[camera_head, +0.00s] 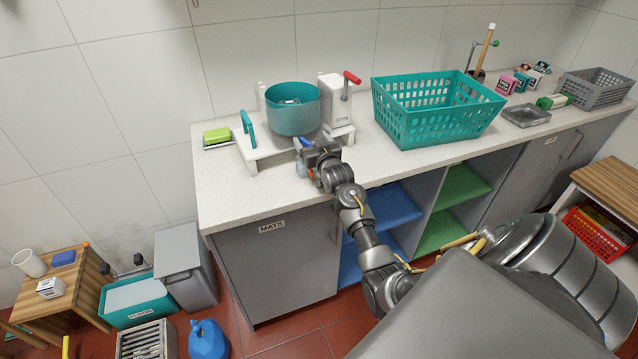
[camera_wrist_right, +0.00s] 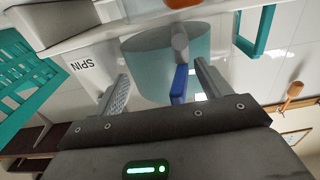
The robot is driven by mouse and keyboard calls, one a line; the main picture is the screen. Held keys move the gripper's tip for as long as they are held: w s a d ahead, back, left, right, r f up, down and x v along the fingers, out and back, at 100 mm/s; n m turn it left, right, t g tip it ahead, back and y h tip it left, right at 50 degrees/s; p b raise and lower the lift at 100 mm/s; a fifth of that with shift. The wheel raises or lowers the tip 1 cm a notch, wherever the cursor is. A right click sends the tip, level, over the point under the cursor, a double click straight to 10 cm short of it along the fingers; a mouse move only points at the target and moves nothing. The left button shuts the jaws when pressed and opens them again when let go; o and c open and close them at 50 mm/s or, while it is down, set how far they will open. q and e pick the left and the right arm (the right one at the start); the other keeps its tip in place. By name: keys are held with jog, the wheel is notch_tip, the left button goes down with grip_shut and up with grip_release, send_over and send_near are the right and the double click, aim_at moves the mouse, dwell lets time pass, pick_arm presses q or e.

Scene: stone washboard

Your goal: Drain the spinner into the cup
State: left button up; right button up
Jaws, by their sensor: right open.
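The spinner has a teal drum (camera_head: 293,110) on a white stand, with a white SPIN housing (camera_head: 335,105) and a red-handled crank at its right. In the right wrist view the drum (camera_wrist_right: 150,62) and SPIN housing (camera_wrist_right: 85,68) look inverted. A grey tap-like part (camera_wrist_right: 180,42) with a blue lever (camera_wrist_right: 180,84) is at the drum's front. My right gripper (camera_head: 306,150) is open there, its fingers (camera_wrist_right: 161,87) either side of the blue lever; contact is unclear. A small orange-tinted item (camera_head: 301,170) beside the gripper may be the cup, mostly hidden. My left gripper is out of view.
A teal basket (camera_head: 430,125) stands right of the spinner. A green sponge (camera_head: 216,135) lies on a tray at the counter's left end. A metal tray (camera_head: 526,116) and grey basket (camera_head: 598,90) are farther right. The counter's front left (camera_head: 235,200) is clear.

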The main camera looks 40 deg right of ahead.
jog(key=shift+d+n+y, duration=0.25)
jog(key=shift+n+y, duration=0.25)
jog(key=shift+y, duration=0.2)
jog(key=b+v, duration=0.3)
jog(key=v, duration=0.8)
jog(key=s+a+f+g, duration=0.1)
jog(key=f, duration=0.2)
jog(key=s+a+f+y, duration=0.1)
jog(key=a+f, duration=0.1)
jog(key=f, duration=0.1)
jog(key=s+a+f+n+g, duration=0.1)
jog(key=a+f, duration=0.1)
jog(key=f, duration=0.1)
jog(key=shift+a+g, duration=0.15)
jog(key=shift+g, duration=0.15)
jog(key=s+a+f+g+y+b, duration=0.1)
jog(key=s+a+f+g, duration=0.1)
jog(key=f, duration=0.8)
jog(key=s+a+f+n+g+y, duration=0.1)
jog(key=s+a+f+g, duration=0.1)
jog(key=f, duration=0.9)
jog(key=shift+s+a+b, duration=0.4)
jog(key=shift+s+a, duration=0.5)
jog(key=shift+a, duration=0.15)
